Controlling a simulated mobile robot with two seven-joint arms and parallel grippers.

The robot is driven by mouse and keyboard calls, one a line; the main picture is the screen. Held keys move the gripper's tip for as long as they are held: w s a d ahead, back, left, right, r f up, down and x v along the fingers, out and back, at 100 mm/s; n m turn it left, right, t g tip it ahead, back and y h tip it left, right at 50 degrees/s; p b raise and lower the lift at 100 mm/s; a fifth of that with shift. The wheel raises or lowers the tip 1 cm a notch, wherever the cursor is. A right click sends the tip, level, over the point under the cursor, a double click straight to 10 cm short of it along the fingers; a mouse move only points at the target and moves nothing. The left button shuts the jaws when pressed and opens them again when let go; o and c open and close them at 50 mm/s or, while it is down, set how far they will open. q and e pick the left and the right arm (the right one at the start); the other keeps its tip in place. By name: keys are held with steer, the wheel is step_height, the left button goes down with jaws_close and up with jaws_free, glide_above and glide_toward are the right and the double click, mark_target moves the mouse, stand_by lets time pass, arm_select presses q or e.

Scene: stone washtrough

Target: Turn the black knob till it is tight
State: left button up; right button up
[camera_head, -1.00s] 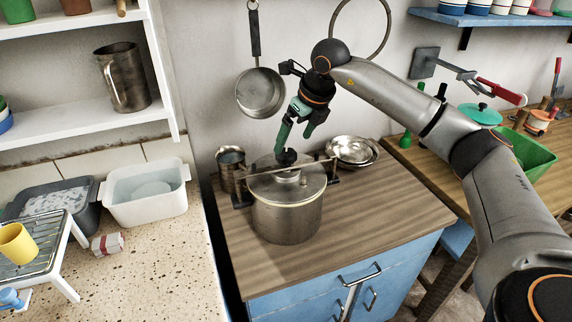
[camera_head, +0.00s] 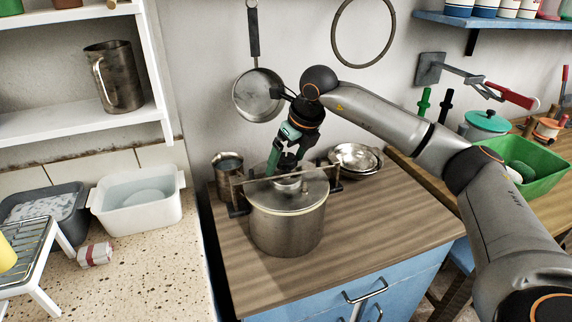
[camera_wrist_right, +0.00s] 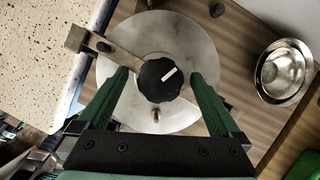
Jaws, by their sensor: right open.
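The black knob (camera_wrist_right: 160,80) sits on top of the lidded steel pot, with a white mark on its upper face. In the head view the gripper's fingers largely hide it. The pot (camera_head: 288,228) stands on the wooden cabinet top, and a metal clamp bar (camera_wrist_right: 112,50) runs across its lid (camera_wrist_right: 185,35). My right gripper (camera_head: 284,166) points down over the knob. In the right wrist view its two green fingers (camera_wrist_right: 162,90) are open, one on each side of the knob, with gaps between them and it. My left gripper is not in view.
A metal mug (camera_head: 227,165) stands behind the pot at left, and nested steel bowls (camera_head: 354,158) stand at right. A pan (camera_head: 258,95) hangs on the wall behind. The wooden top (camera_head: 385,220) is clear at front right.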

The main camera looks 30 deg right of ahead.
steer(key=n+y+p, duration=0.1)
steer(key=n, duration=0.1)
steer(key=n+p, duration=0.1)
steer(key=n, duration=0.2)
steer(key=shift+r+g+y+p, duration=0.15)
steer(key=shift+g+y+p, duration=0.15)
steer(key=shift+g+y, duration=0.1)
steer(key=shift+n+y+p, duration=0.4)
steer(key=shift+n+p, duration=0.05)
steer(key=shift+n, duration=0.45)
steer(key=shift+n+g, duration=0.3)
steer(key=shift+n, duration=0.3)
steer(key=shift+c, duration=0.2)
